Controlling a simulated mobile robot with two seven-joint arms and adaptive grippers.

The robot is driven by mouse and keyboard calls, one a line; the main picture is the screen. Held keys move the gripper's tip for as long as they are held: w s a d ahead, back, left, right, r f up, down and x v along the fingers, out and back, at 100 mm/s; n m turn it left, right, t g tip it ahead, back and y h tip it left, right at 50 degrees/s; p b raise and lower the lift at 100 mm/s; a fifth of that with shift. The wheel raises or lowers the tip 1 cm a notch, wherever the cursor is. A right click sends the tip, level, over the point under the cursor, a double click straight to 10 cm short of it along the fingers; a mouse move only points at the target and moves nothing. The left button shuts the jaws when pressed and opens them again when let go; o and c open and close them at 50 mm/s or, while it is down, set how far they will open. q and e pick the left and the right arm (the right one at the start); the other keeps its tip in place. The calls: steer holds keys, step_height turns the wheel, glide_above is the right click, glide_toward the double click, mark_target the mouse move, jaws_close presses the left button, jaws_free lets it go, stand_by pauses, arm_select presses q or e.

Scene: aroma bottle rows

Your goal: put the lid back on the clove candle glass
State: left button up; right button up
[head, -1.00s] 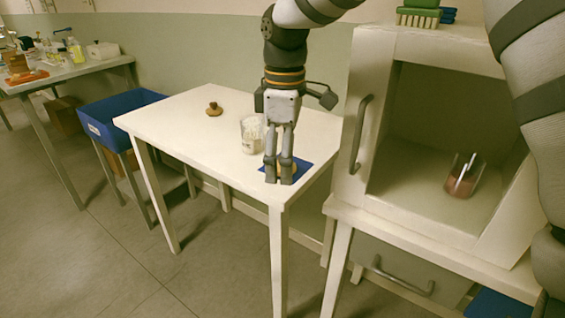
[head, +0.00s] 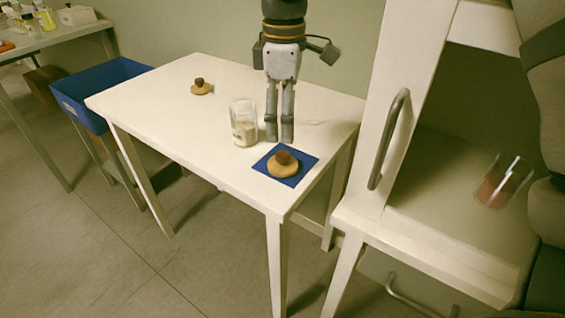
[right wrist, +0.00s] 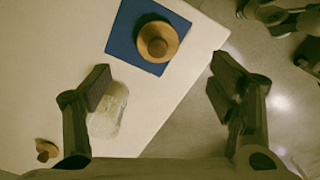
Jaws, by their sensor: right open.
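A candle glass (head: 244,126) with pale contents stands upright and uncovered on the white table; its label is too small to read. A round tan wooden lid with a dark knob (head: 285,165) lies on a blue mat (head: 261,164) near the table's front right corner. A similar lid (head: 202,88) lies at the back left. My right gripper (head: 280,138) points down just behind the mat, right of the glass, empty. In the right wrist view its open fingers (right wrist: 162,74) are apart from the lid (right wrist: 158,42) and glass (right wrist: 110,110). My left gripper is out of view.
An open white cabinet (head: 350,195) with a handle stands to the right, with a glass of reddish contents (head: 499,185) inside. A blue bin (head: 98,92) stands left of the table.

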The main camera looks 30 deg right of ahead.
mark_target(282, 154)
steer(key=shift+f, duration=2.4)
steer(key=f, duration=0.5)
steer(key=shift+w+f+b, duration=0.1)
steer(key=shift+w+b, duration=0.1)
steer(key=shift+b, duration=0.1)
steer(key=c, duration=1)
